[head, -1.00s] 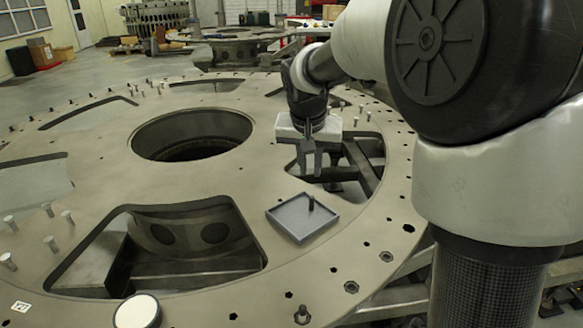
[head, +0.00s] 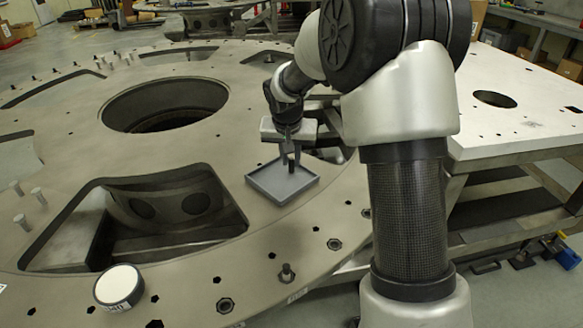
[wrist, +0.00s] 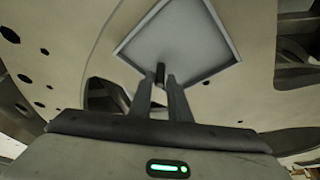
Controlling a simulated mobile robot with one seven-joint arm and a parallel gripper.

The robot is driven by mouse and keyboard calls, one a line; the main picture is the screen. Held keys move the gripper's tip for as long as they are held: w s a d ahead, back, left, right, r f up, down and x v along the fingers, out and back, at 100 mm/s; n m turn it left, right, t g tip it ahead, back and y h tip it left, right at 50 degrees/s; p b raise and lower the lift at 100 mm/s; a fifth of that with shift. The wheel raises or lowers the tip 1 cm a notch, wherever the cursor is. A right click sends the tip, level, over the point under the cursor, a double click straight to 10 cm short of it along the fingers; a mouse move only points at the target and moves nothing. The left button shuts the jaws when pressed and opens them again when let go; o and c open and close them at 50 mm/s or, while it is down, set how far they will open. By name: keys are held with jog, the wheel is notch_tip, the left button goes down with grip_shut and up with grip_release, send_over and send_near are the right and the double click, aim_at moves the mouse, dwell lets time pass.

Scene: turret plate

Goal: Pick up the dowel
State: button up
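The dowel (head: 291,161) is a short dark peg standing upright in a shallow grey square tray (head: 262,186). My gripper (head: 289,152) points down over the tray, with its fingers close around the dowel's position. In the wrist view the dowel (wrist: 160,70) shows just past and between the two fingertips (wrist: 159,79). The fingers stand apart with a gap between them, and I see no clear grip on the dowel. Whether a fingertip touches it, I cannot tell.
The tray lies on a large round metal plate (head: 75,150) with wide cut-outs and a central hole. A pale table (head: 500,130) is at the right.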

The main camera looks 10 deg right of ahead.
jog(key=shift+x, duration=1.05)
grip_shut()
jog(key=shift+r, duration=0.1)
